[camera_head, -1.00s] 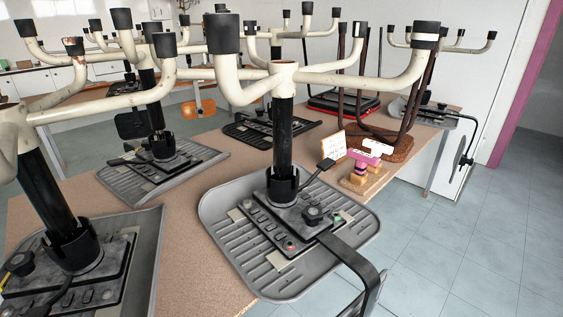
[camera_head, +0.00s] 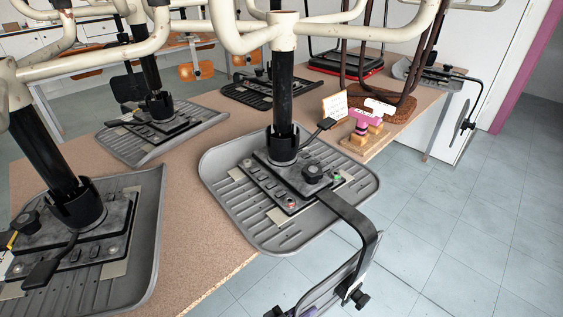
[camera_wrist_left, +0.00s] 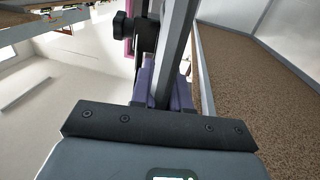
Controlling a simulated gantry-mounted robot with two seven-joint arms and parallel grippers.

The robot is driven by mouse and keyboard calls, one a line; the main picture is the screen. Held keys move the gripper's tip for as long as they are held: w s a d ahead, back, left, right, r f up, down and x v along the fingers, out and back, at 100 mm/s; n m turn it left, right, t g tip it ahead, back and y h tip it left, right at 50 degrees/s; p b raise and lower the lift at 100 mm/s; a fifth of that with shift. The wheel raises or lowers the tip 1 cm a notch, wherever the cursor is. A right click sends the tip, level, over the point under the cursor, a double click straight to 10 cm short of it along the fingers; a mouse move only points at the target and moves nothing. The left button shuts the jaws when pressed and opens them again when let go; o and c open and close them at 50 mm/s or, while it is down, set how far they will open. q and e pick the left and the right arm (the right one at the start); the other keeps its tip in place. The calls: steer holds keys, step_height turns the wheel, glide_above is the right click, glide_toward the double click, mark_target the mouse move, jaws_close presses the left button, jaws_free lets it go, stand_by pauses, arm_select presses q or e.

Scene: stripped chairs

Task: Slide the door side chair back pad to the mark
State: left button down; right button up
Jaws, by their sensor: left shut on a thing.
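My left gripper (camera_head: 308,312) shows only as a purple tip against this frame. In the left wrist view its purple fingers (camera_wrist_left: 164,92) are shut around a grey upright bar (camera_wrist_left: 181,40); a black knob (camera_wrist_left: 122,25) is beside it. I cannot make out the mark.
The brown table (camera_head: 190,240) bears several more upturned chairs. A pink object on a wooden block (camera_head: 364,128) and a small written card (camera_head: 335,107) stand near its right edge. Another chair's back pad (camera_head: 467,125) hangs by the white wall. Tiled floor (camera_head: 450,230) at right is clear.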

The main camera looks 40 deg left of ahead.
arm_select(q)
steer(key=shift+f+b, duration=0.3)
steer(key=shift+f, duration=0.6)
steer(key=c, duration=0.8)
jaws_free()
steer(key=shift+r, duration=0.1)
steer(key=shift+s, duration=0.1)
steer(key=shift+s+a+p, duration=0.1)
steer(key=shift+s+p, duration=0.1)
steer(key=shift+p, duration=0.15)
steer(key=shift+s+a+r+p, duration=0.1)
steer(key=shift+s+a+p, duration=0.05)
steer(key=shift+s+p, duration=0.45)
steer(key=shift+p+v, duration=1.05)
steer(key=shift+v, duration=1.05)
